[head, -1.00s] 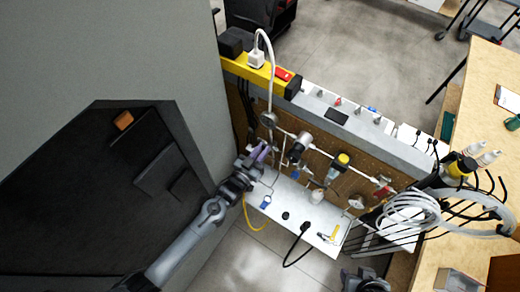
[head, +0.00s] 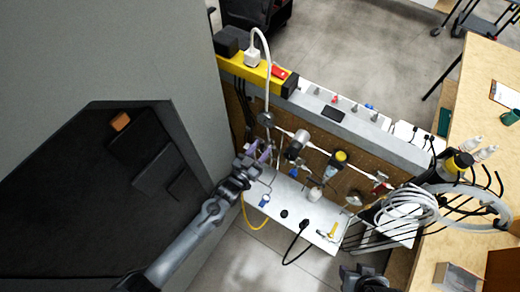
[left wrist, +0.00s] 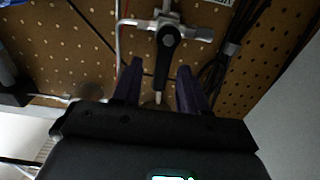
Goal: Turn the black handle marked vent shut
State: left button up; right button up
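The black handle (left wrist: 168,48) hangs from a metal valve fitting on the pegboard in the left wrist view. It points down toward my gripper, slightly tilted, and its marking cannot be read. My left gripper (left wrist: 159,88) is open, with one purple finger on each side of the line of the handle. The handle's lower end lies near the gap between the fingertips; contact cannot be told. In the head view my left gripper (head: 260,151) is at the left end of the panel's pipework and hides the handle. My right gripper (head: 366,280) is partly visible at the bottom edge.
The pegboard panel (head: 352,184) carries pipes, gauges and a yellow-topped filter (head: 339,157) to the right. A white shelf (head: 314,232) below holds small items and cables. A grey cabinet wall stands close on the left. Coiled tubing (head: 405,212) hangs at the right.

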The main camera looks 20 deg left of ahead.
pick_arm(q)
jog(key=shift+s+a+f, duration=0.1)
jog(key=shift+s+a, duration=0.05)
jog(key=shift+s, duration=0.35)
jog(key=b+v, duration=0.1)
jog(key=v, duration=0.8)
jog(key=shift+s+b, duration=0.35)
jog(key=shift+s+a, duration=0.1)
